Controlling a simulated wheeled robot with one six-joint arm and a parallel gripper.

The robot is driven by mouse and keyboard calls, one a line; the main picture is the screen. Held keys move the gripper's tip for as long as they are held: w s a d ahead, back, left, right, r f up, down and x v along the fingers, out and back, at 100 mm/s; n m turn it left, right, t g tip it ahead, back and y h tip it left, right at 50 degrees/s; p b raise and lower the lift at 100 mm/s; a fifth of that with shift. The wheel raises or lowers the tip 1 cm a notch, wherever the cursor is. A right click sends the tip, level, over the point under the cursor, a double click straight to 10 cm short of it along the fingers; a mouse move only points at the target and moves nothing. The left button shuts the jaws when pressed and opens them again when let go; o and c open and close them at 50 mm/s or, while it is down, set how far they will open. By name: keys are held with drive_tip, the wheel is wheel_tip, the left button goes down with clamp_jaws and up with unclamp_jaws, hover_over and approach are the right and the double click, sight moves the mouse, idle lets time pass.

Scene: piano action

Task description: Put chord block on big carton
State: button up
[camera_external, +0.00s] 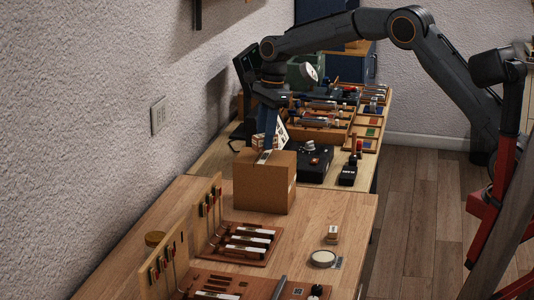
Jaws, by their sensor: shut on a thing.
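The big carton (265,185) is a closed brown cardboard box on the near wooden table, close to its back edge. My gripper (268,146) points down just above the carton's top, coming from the right over the far bench. It is shut on a small pale and dark piece (263,157), which I take to be the chord block. The block is at the carton's top face; I cannot tell if it touches. The fingers hide part of it.
A round pale dish (323,258) and a small wooden block (332,234) lie on the right. A black box (315,163) and parts trays (330,120) crowd the far bench. The wall is close on the left.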

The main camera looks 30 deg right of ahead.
drive_tip(key=shift+f, duration=1.05)
drive_tip(key=shift+f, duration=0.15)
drive_tip(key=o, duration=1)
drive_tip(key=shift+o, duration=0.2)
